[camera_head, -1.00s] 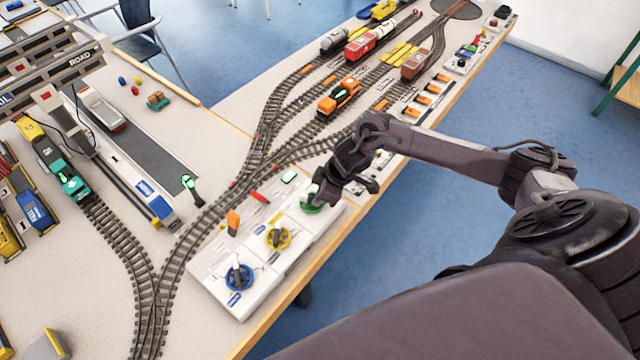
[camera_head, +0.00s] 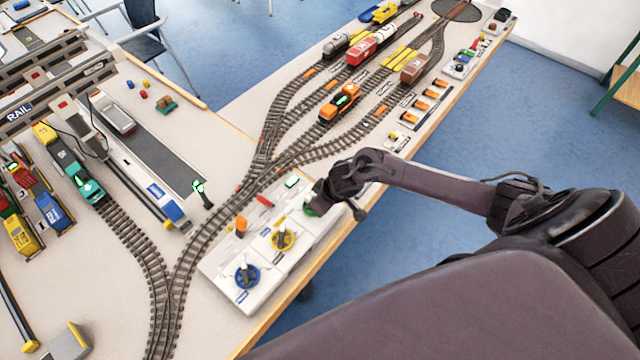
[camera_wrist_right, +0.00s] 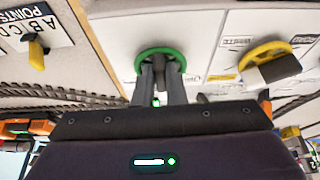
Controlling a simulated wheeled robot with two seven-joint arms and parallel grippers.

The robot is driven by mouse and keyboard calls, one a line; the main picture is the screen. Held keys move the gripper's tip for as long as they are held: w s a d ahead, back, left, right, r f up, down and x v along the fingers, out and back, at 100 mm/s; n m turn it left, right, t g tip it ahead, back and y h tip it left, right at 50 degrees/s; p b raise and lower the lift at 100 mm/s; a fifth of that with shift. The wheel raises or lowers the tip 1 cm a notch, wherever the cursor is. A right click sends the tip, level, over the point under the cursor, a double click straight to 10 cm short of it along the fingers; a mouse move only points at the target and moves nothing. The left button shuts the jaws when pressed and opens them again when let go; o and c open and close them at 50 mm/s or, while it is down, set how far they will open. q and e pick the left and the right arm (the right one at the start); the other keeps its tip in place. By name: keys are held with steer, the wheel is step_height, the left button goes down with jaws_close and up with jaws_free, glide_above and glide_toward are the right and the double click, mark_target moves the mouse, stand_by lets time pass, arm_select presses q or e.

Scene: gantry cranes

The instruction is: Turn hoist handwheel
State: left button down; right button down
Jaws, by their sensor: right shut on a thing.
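A green handwheel (camera_wrist_right: 160,52) is on a white control panel (camera_wrist_right: 110,50), in front of my right gripper (camera_wrist_right: 160,78). In the right wrist view both fingers reach over the near side of its rim to its middle and are shut on it. In the head view my right gripper (camera_head: 322,194) covers most of the green wheel (camera_head: 310,210). A yellow handwheel (camera_head: 283,240) and a blue handwheel (camera_head: 246,276) stand beside it on the same panel. I cannot read which wheel is labelled hoist. My left gripper is not in view.
A signal post (camera_head: 203,195) stands beyond the track. Model gantry cranes (camera_head: 60,75) and wagons are at the left. Blue floor lies beyond the table edge at right.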

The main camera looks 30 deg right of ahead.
steer(key=c, duration=1.5)
jaws_free()
steer(key=shift+v, duration=3.9)
